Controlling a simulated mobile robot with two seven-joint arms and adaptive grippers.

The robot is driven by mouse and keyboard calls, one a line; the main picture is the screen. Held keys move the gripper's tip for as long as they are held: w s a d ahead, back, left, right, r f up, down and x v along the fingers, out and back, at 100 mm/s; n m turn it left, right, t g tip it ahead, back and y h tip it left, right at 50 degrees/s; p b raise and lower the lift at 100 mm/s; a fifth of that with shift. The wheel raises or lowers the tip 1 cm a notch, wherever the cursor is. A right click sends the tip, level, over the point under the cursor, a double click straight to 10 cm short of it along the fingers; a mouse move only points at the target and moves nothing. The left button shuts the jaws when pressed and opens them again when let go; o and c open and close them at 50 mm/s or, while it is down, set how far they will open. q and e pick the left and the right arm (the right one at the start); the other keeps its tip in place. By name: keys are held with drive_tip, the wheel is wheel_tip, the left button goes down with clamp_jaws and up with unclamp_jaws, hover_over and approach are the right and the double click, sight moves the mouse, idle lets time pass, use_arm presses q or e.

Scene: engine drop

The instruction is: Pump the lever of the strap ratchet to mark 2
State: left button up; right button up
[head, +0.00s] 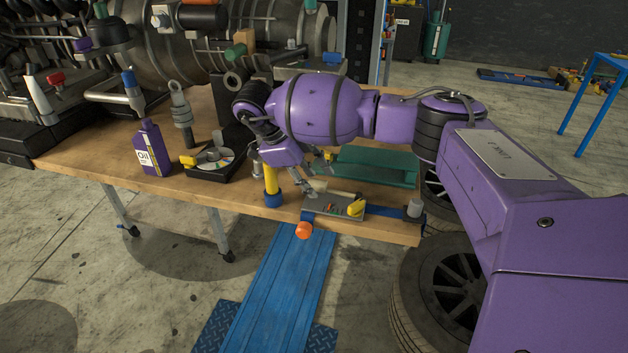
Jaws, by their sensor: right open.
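The strap ratchet (333,206) sits at the front right corner of the wooden workbench. It has a grey plate with small coloured marks, too small to read, and a yellow piece at its right end. A pale rod (338,192), perhaps its lever, lies low along the plate's back. A blue strap (385,211) runs right toward a grey post. An orange knob (303,231) hangs at the front edge. My right gripper (317,172) is open just above and behind the ratchet's left part. I cannot tell if it touches the rod. My left gripper is out of view.
A yellow post with a blue base (272,187) stands close left of my right gripper. A green channel-shaped block (375,166) lies behind the ratchet. A black tray with a disc (213,162) and a purple oil bottle (153,148) stand farther left on the workbench (100,157).

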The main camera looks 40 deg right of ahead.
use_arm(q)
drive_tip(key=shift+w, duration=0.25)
use_arm(e)
drive_tip(key=shift+d+f, duration=0.2)
drive_tip(key=shift+f, duration=0.25)
drive_tip(key=shift+c, duration=0.5)
clamp_jaws()
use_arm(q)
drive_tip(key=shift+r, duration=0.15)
use_arm(e)
drive_tip(key=shift+r, duration=0.15)
